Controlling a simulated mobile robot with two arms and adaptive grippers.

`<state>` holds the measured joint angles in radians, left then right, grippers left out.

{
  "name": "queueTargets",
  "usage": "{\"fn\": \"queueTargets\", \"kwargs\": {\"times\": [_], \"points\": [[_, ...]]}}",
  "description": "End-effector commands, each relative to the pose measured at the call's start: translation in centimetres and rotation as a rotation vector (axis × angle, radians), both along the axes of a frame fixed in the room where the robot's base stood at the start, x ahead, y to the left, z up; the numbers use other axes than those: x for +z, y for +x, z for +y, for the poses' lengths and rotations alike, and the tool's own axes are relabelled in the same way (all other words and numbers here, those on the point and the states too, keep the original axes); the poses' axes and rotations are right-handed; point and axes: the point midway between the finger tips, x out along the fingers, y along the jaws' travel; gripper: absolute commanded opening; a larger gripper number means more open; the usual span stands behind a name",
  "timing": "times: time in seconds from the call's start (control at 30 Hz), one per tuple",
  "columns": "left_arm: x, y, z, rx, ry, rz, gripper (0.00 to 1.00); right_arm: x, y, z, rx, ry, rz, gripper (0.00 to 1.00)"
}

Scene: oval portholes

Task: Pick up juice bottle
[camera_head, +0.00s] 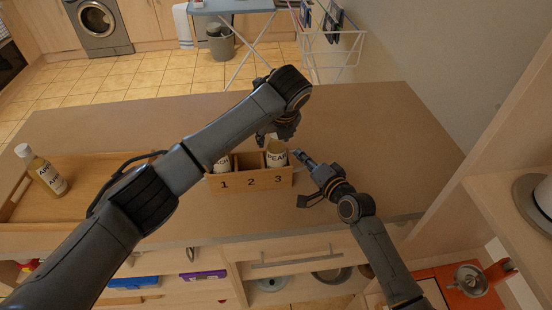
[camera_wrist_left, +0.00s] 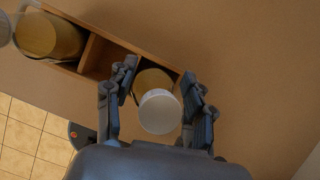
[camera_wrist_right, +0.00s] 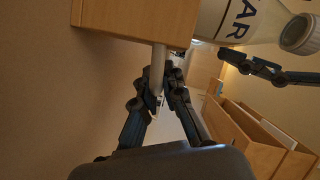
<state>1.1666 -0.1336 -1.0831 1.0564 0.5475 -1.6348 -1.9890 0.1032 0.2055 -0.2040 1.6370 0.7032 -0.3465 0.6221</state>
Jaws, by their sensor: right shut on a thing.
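A wooden crate (camera_head: 252,183) numbered 1, 2 and 3 stands on the counter. A juice bottle labelled PEAR (camera_head: 277,158) stands in compartment 3, and another bottle (camera_head: 221,165) stands in compartment 1. Compartment 2 looks empty. My left gripper (camera_wrist_left: 162,95) is open from above around the PEAR bottle, one finger on each side of its white cap (camera_wrist_left: 160,112). I cannot tell whether the fingers touch it. My right gripper (camera_wrist_right: 162,85) is shut on a light bar-like handle at the crate's right end. The PEAR bottle's label also shows in the right wrist view (camera_wrist_right: 240,20).
A third bottle (camera_head: 44,172) with a white cap stands on a wooden tray (camera_head: 95,165) at the counter's left. The counter behind the crate is clear. A shelf unit (camera_head: 500,180) rises at the right. A white rack (camera_head: 330,45) stands beyond the counter.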

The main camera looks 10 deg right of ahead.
Motion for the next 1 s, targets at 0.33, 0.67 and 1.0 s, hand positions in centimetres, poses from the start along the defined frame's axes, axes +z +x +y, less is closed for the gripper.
{"fn": "queueTargets", "kwargs": {"times": [0.33, 0.67, 1.0], "points": [[0.0, -0.1, 0.0, 0.000, 0.001, 0.002, 0.00, -0.1, 0.0, 0.0, 0.000, -0.001, 0.000, 0.00], [0.3, -0.1, -0.1, -0.001, -0.001, 0.003, 0.00, 0.0, 0.0, 0.0, 0.000, -0.001, 0.000, 0.00], [6.3, -0.1, -0.2, -0.002, -0.003, 0.002, 0.00, -0.1, 0.0, -0.1, -0.002, -0.002, 0.001, 0.00]]}}
